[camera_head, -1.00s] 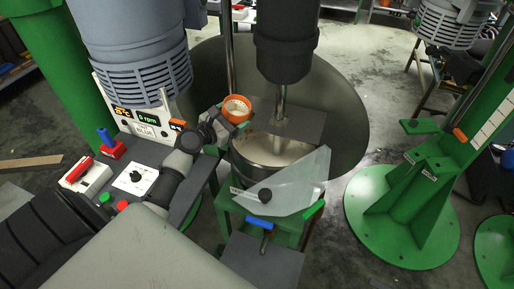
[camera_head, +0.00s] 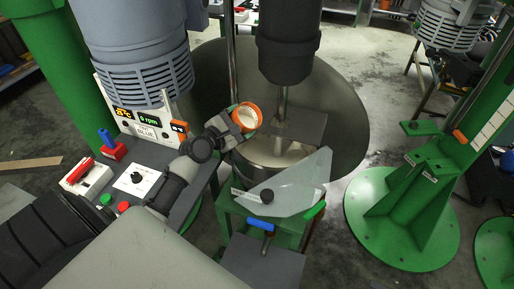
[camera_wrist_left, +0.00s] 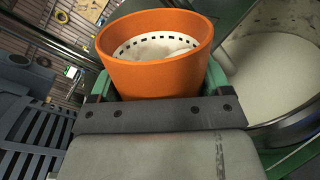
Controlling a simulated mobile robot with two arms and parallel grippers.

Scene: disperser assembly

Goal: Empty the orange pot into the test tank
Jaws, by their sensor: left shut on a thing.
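The orange pot (camera_head: 246,116) is in my left gripper (camera_head: 236,122), which is shut on it. In the head view the pot is tilted, its mouth turned toward the tank side, above the tank's left rim. In the left wrist view the pot (camera_wrist_left: 155,75) shows a pale inside with a ring of dark slots and whitish material. The test tank (camera_head: 262,160) is a metal vessel under the disperser shaft, holding pale material; its open top (camera_wrist_left: 275,75) shows at the right in the left wrist view. No stream is visible. My right gripper is not in view.
A clear guard (camera_head: 290,188) stands at the tank's front. The dark mixer head (camera_head: 286,50) and its shaft are just right of the pot. A control panel (camera_head: 140,178) with knobs and buttons lies left. A green stand (camera_head: 410,195) is farther right.

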